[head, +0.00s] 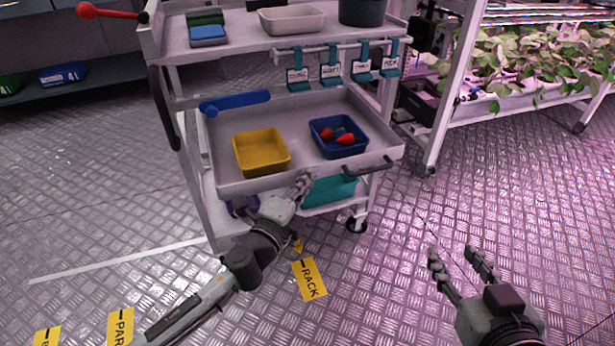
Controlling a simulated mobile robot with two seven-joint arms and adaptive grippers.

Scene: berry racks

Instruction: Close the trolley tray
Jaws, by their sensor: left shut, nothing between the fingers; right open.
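The trolley tray (218,182) is a grey pull-out drawer in the middle of the trolley, standing out toward me. A dark handle (368,168) sits on the right part of its front. The tray holds a yellow bin (262,152) and a blue bin (325,128) with red berries. My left gripper (303,184) is shut and empty, at the lower front of the tray; I cannot tell whether it touches. My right gripper (458,254) is open and empty, above the floor at the lower right, apart from the trolley.
The trolley's top shelf (235,45) holds bins. Teal tagged clips (330,72) hang below it. A teal item (330,192) lies on the lower shelf. A plant rack (445,130) stands to the right. Yellow floor labels (309,280) lie in front; the floor at right is clear.

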